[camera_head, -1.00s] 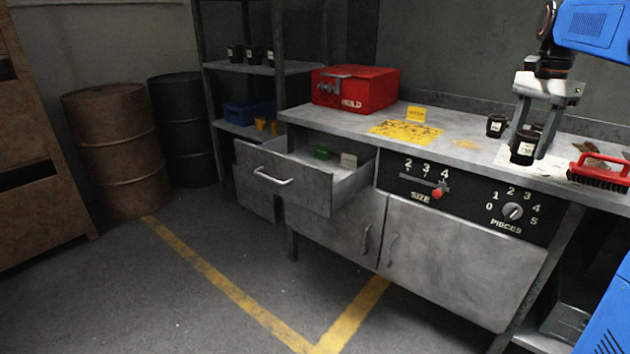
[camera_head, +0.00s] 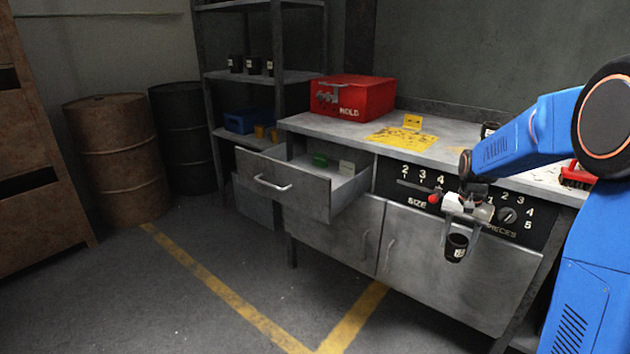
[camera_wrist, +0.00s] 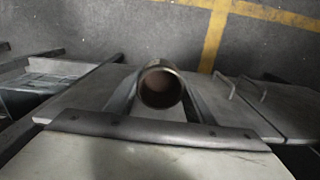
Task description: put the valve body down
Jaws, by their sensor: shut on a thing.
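My gripper (camera_head: 458,240) is shut on the valve body (camera_head: 456,250), a dark hollow cylinder with a pale label. It hangs upright in front of the cabinet doors, below the worktop's front edge. In the wrist view the valve body (camera_wrist: 160,87) shows its round open mouth between the two fingers, with the floor and cabinet behind it. A similar dark labelled piece (camera_head: 490,129) stands on the worktop (camera_head: 463,128), partly hidden by my arm.
An open drawer (camera_head: 283,187) juts out left of the control panel. A red mold box (camera_head: 353,98) and a yellow patch (camera_head: 403,137) are on the worktop. A red brush (camera_head: 576,175) is partly hidden at right. The floor (camera_head: 180,310) in front is clear.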

